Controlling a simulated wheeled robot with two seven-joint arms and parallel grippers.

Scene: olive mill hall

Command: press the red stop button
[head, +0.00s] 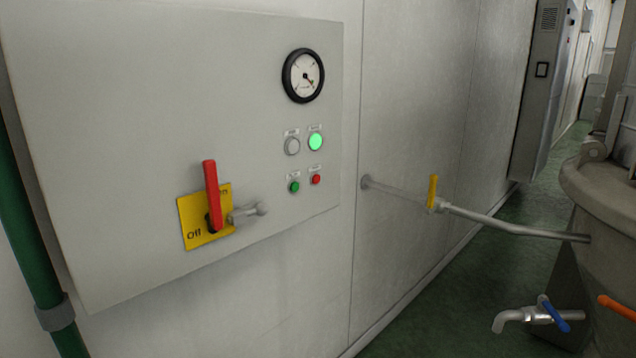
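The red stop button (316,180) is a small round button at the lower right of the grey control panel (130,120) on the wall. A green button (294,187) sits just left of it. Above them are an unlit pale lamp (292,146) and a lit green lamp (316,142). A round black-rimmed gauge (303,76) is higher up. Neither of my grippers shows in the head view, and nothing covers the red button.
A red rotary handle (212,195) on a yellow plate (193,235) and a grey lever (250,212) stick out left of the buttons. A pipe with a yellow-handled valve (433,192) crosses to a vat (605,210) at right. A tap (520,317) with a blue handle juts out low.

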